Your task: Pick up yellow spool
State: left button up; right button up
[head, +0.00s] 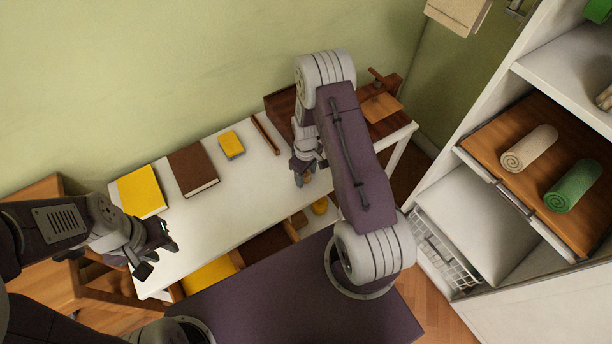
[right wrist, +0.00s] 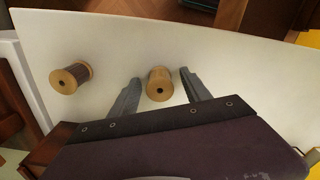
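In the right wrist view, a wooden spool (right wrist: 159,83) stands on the white table between the two fingers of my right gripper (right wrist: 158,88). Gaps show on both sides of it, so the gripper is open around it. Its thread looks brownish, and I cannot tell whether it is yellow. A second spool (right wrist: 71,76) with dark brown thread lies to the left, outside the fingers. In the head view, my right gripper (head: 304,172) is low over the right part of the table and hides most of this area. My left gripper (head: 157,252) is open and empty near the table's left front edge.
The white table (head: 215,215) also carries a yellow book (head: 141,191), a brown book (head: 193,169), a small yellow box (head: 231,145) and a thin brown stick (head: 265,134). A shelf with a green roll (head: 573,186) and a beige roll (head: 529,148) stands at right.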

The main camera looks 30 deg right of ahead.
grip_shut()
jog(key=shift+r, duration=0.5)
notch_tip(320, 180, up, 3)
jog(key=shift+f+p, duration=0.1)
jog(key=shift+p, duration=0.3)
jog(key=s+d+r+p, duration=0.1)
jog(key=s+d+r, duration=0.5)
jog(key=s, duration=0.4)
jog(key=shift+r, duration=0.6)
